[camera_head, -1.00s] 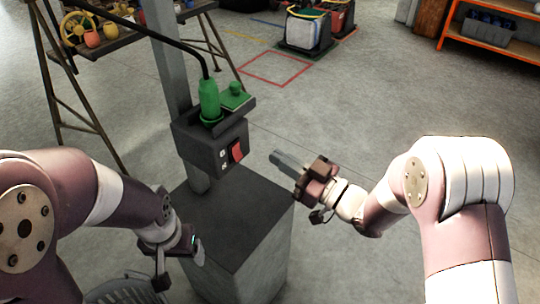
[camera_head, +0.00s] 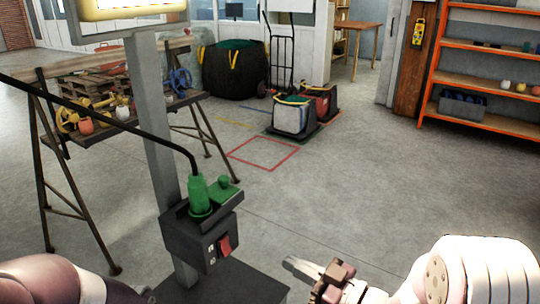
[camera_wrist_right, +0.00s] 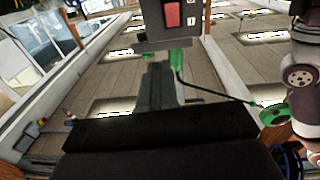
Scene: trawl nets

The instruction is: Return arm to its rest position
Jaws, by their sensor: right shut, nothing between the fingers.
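My right gripper (camera_head: 303,268) is at the lower middle of the head view, right of the control post. Its fingers are together and empty, pointing left. In the right wrist view its shut fingers (camera_wrist_right: 157,88) show in the middle, apart from the post's box. My left arm (camera_head: 50,282) shows only as a link at the lower left of the head view. The left gripper is not visible.
A grey post carries a dark box (camera_head: 203,238) with a red switch (camera_head: 224,246) and a green tool (camera_head: 200,196) on a black cable. A trestle table (camera_head: 150,108) stands at the left. Orange shelves (camera_head: 478,52) stand at the right. The middle floor is open.

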